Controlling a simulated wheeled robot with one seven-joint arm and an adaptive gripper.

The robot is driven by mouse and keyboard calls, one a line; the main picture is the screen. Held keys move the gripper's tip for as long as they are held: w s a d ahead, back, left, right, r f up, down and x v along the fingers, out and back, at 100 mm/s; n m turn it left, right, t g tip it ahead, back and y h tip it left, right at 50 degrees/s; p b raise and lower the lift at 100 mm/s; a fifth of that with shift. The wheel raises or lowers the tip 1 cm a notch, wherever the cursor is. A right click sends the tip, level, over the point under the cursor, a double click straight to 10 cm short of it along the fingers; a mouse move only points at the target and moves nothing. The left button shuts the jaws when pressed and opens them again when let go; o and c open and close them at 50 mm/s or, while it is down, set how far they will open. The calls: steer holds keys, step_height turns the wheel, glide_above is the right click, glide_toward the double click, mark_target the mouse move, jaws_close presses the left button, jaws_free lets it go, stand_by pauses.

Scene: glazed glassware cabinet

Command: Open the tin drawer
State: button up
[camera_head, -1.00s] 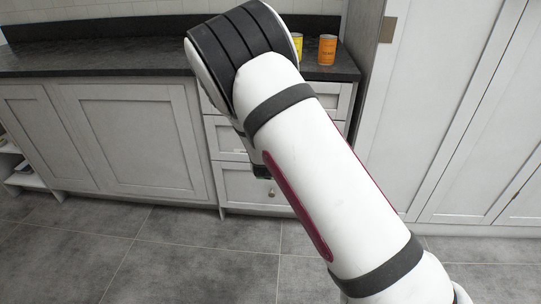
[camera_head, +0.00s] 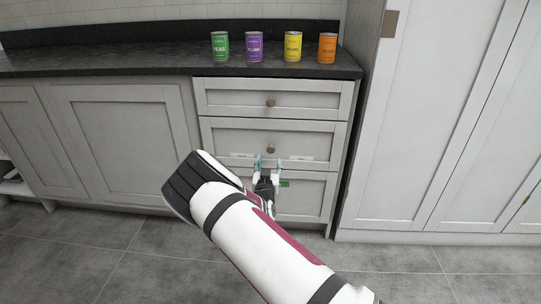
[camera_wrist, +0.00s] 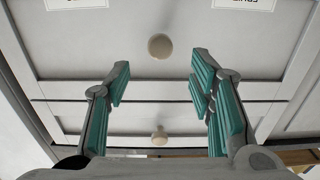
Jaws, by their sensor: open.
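A stack of three pale grey drawers stands under the dark worktop, all shut. The top drawer (camera_head: 235,99) has a round knob (camera_head: 270,102). The middle drawer (camera_head: 225,133) has a knob (camera_head: 270,149) with two small white labels below it, one at each side; their words are unreadable. The bottom drawer (camera_head: 312,203) is partly hidden behind my arm. My gripper (camera_head: 269,162) is open and empty, just below the middle knob in the head view. In the wrist view, which looks upside down, the middle knob (camera_wrist: 160,46) shows beyond the spread fingers, apart from them.
Several tins stand on the worktop: green (camera_head: 220,46), purple (camera_head: 254,47), yellow (camera_head: 293,47) and orange (camera_head: 327,48). A tall cabinet (camera_head: 430,120) stands at the right and a closed cupboard (camera_head: 125,140) at the left. The tiled floor (camera_head: 90,255) in front is clear.

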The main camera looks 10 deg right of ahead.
mark_target(271, 151)
steer(key=b+x, duration=0.2)
steer(key=x, duration=0.6)
steer(key=shift+w, duration=0.1)
jaws_close()
